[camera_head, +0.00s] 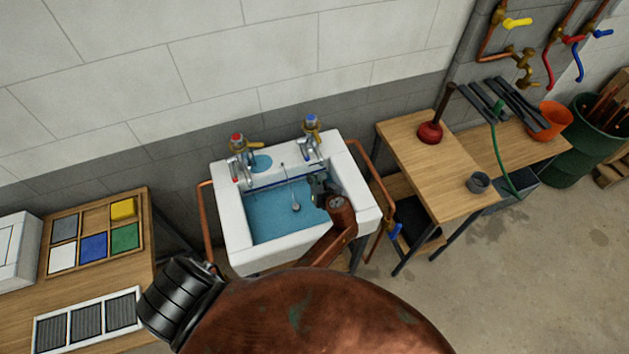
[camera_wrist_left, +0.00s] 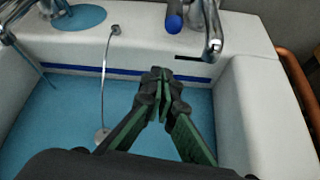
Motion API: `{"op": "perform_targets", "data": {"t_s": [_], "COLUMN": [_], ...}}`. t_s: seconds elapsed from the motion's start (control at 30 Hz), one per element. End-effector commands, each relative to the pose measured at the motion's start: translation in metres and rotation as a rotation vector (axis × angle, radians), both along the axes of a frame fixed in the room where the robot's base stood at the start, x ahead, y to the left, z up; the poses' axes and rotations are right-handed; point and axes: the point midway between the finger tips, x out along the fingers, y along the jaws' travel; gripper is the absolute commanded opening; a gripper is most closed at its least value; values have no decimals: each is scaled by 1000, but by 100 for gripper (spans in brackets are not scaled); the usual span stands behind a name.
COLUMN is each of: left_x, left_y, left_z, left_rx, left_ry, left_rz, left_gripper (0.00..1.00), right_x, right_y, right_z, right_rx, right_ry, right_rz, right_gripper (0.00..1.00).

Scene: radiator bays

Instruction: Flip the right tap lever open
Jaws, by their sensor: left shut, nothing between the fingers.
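The white sink (camera_head: 238,235) stands against the wall with two taps on its back ledge. The right tap (camera_head: 311,124) has a blue mark on top; its blue-tipped lever (camera_wrist_left: 173,22) and chrome spout (camera_wrist_left: 213,42) show at the top of the left wrist view. The left tap (camera_head: 238,143) has red marks. My left gripper (camera_head: 317,184) is over the basin, in front of the right tap. In the left wrist view its fingers (camera_wrist_left: 158,80) are shut and empty, below the lever in the picture and apart from it. My right gripper is not in view.
Blue water (camera_head: 268,218) fills the basin, and a plug (camera_head: 296,207) hangs on a chain. Copper pipes (camera_head: 376,172) run beside the sink. A wooden table (camera_head: 440,185) with a plunger (camera_head: 430,132) stands right; a bench with coloured tiles (camera_head: 95,246) stands left.

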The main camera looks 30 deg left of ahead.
Motion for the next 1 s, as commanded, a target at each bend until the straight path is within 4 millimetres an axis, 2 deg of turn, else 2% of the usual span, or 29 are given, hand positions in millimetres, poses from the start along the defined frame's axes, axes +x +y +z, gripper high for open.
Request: {"op": "perform_targets", "data": {"t_s": [0.23, 0.3, 0.5, 1.0], "left_x": [27, 30, 34, 36], "left_y": [36, 33, 34, 34], "left_z": [-26, -9, 11, 15], "left_rx": [2, -3, -1, -1], "left_ry": [1, -6, -2, 0], "left_rz": [0, -1, 0, -1], "left_gripper": [0, 0, 0, 0], "right_x": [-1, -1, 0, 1], "right_y": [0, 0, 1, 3], "right_z": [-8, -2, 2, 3], "right_rx": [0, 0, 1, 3], "right_ry": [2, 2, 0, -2], "right_rz": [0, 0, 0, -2], "right_gripper": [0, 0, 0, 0]}}
